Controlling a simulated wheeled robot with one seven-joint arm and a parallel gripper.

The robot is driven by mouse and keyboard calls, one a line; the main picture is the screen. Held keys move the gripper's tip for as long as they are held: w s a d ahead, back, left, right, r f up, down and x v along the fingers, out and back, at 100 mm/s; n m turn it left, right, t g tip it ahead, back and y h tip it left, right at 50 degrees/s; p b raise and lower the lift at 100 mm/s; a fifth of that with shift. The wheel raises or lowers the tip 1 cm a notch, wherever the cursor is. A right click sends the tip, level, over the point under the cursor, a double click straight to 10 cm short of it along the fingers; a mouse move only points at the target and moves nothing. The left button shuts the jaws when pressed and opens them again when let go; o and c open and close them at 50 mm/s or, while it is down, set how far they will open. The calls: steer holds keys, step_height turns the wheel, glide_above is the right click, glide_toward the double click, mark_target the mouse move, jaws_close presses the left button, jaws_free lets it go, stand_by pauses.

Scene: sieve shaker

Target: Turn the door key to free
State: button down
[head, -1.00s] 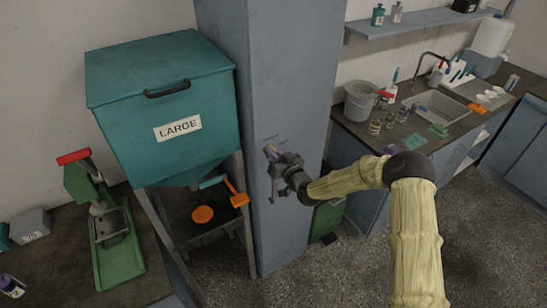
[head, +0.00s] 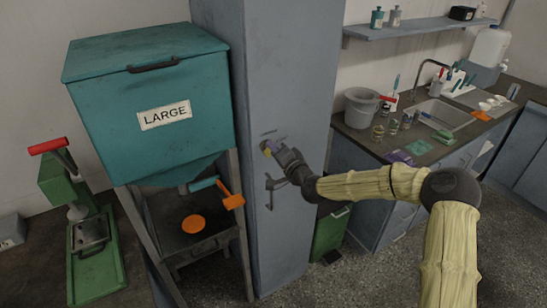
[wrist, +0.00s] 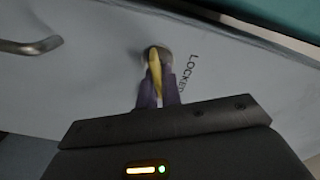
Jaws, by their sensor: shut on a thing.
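The door key is a thin yellow piece (wrist: 154,65) in the round lock on the grey-blue cabinet door (head: 272,75). In the wrist view it stands between the purple fingertips of my gripper (wrist: 158,88), which is shut on it. In the head view my gripper (head: 273,149) reaches the door from the right, at the lock above the door handle (head: 270,192). The word LOCKED (wrist: 188,73) is printed beside the lock in the wrist view. The fingers partly hide the key and the lock.
The door handle also shows at the left of the wrist view (wrist: 30,46). A teal LARGE bin (head: 150,85) on a stand is left of the cabinet. A sink counter (head: 420,150) and a green bin (head: 330,232) are to the right.

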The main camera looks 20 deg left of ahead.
steer(key=m+b, duration=0.2)
steer(key=m, duration=0.1)
steer(key=shift+w+d+f+b, duration=0.1)
steer(key=shift+f+b, duration=0.3)
steer(key=shift+m+b, duration=0.6)
steer(key=shift+m, duration=0.5)
steer(key=shift+r, duration=0.1)
steer(key=c, duration=1.6)
jaws_free()
steer(key=b+v, duration=0.3)
steer(key=v, duration=1.4)
steer(key=shift+d, duration=0.1)
